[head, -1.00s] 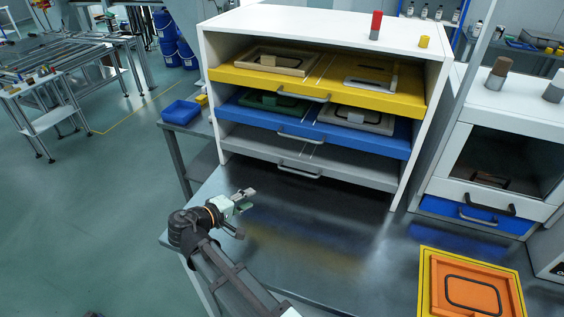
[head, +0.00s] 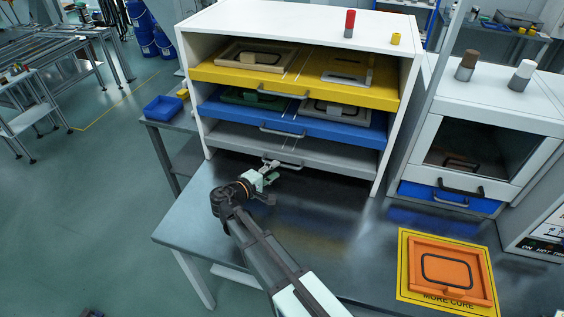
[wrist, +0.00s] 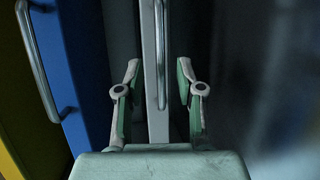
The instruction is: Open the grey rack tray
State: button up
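The grey rack tray (head: 340,158) is the lowest tray of the white rack and sits pushed in, its front about level with the blue tray above. My gripper (head: 272,170) is just in front of it, at its bar handle, and partly covers the handle in the head view. In the wrist view my gripper (wrist: 158,85) is open, with one finger on each side of the grey tray's handle (wrist: 160,55). The handle shows upright there, between the fingers. I cannot tell whether a finger touches it.
The blue tray (head: 345,130) and yellow tray (head: 300,92) are above, with the blue tray's handle (wrist: 40,60) left of my fingers. A smaller cabinet (head: 500,120) stands at the right. An orange panel (head: 475,285) lies on the bench, whose middle is clear.

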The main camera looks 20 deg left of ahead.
aim_at(282, 165)
jog(key=shift+p+x, duration=0.65)
jog(key=shift+x, duration=1.85)
grip_shut()
